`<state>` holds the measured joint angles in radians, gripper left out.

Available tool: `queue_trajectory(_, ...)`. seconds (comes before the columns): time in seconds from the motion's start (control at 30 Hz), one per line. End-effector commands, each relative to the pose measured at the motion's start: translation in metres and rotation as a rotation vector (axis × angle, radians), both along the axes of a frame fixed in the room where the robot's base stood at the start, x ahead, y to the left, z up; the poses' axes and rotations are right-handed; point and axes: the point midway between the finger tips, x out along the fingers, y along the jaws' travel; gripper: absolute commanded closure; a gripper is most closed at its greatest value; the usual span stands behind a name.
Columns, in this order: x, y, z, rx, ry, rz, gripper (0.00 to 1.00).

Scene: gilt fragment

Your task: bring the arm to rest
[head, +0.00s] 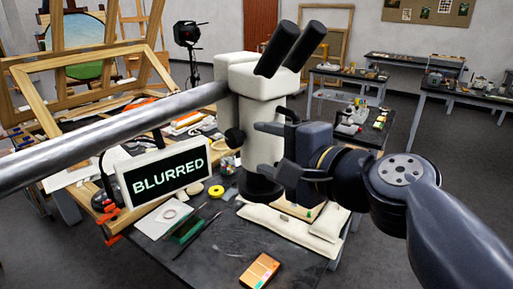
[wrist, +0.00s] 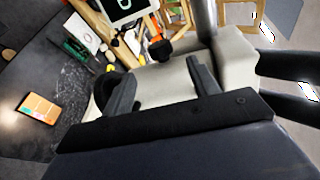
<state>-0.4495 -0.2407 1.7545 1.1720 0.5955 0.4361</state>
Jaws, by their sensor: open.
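My gripper (head: 277,145) is raised over the right part of the dark worktable (head: 205,255), close in front of the white microscope (head: 262,125). In the wrist view my gripper (wrist: 160,78) has its two fingers apart with nothing held, and the pale microscope body (wrist: 165,85) lies beyond them. I cannot tell whether the fingers touch the microscope. The arm reaches in from the right in the head view. Part of the microscope's lower body is hidden behind the gripper.
A metal tube (head: 100,135) crosses the left side. An orange card (head: 260,270) lies near the table's front, with bare tabletop around it. Pale cushions (head: 290,222) lie below the gripper.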

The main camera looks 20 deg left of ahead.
Motion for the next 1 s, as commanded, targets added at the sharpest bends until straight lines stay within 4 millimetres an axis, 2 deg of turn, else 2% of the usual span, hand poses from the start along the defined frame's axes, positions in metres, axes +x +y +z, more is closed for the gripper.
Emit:
queue_trajectory(0.33, -0.002, -0.004, 0.0, -0.001, 0.002, 0.0, 0.43)
queue_trajectory(0.53, 0.0, 0.001, 0.0, 0.0, 0.002, 0.002, 0.43)
queue_trajectory(0.67, 0.007, 0.012, -0.002, -0.001, 0.004, 0.003, 0.43)
queue_trajectory(1.0, 0.035, 0.057, -0.011, -0.001, 0.003, 0.004, 0.43)
